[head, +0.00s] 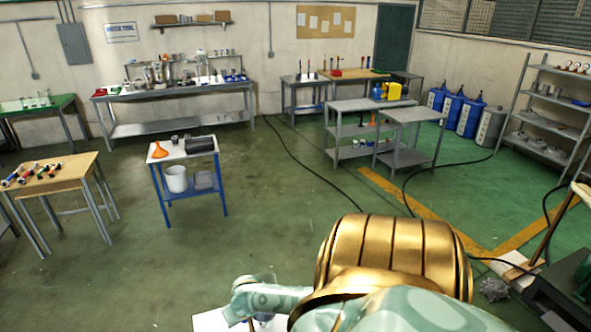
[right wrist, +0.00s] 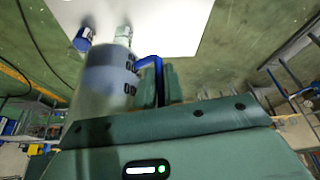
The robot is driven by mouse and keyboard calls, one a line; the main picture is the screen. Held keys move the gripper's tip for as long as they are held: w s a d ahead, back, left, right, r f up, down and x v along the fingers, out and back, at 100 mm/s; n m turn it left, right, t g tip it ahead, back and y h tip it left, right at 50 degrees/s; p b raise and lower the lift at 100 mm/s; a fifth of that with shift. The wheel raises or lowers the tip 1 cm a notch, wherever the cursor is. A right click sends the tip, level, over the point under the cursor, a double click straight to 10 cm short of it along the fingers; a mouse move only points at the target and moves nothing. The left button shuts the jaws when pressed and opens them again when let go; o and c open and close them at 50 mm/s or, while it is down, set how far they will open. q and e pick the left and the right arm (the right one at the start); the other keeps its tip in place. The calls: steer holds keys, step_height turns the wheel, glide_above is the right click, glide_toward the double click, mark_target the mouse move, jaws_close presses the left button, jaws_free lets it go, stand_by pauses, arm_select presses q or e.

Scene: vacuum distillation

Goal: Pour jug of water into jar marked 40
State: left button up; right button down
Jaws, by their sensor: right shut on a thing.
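A translucent jug (right wrist: 104,92) with dark volume marks and a blue handle (right wrist: 158,66) fills the left middle of the right wrist view. My right gripper (right wrist: 161,88) is shut on the jug's handle. Beyond the jug, a small pale jar (right wrist: 123,34) and a blue-topped container (right wrist: 84,38) stand on a white tabletop (right wrist: 170,22). No mark 40 is readable, so I cannot tell which is the jar. The water inside the jug is not clear. In the head view my right arm mostly covers the work area. My left gripper is not in view.
In the head view, a corner of a white top (head: 208,322) shows at the bottom edge. A blue-legged cart (head: 190,153) holds an orange funnel (head: 159,150). A wooden table (head: 72,178) stands at left. Open green floor (head: 270,190) lies between; black cables cross it.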

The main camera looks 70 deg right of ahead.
steer(key=s+a+r, duration=0.1)
steer(key=s+a, duration=0.5)
steer(key=a, duration=0.5)
steer(key=shift+s+a+r, duration=0.25)
steer(key=shift+s+r, duration=0.1)
steer(key=shift+r, duration=0.05)
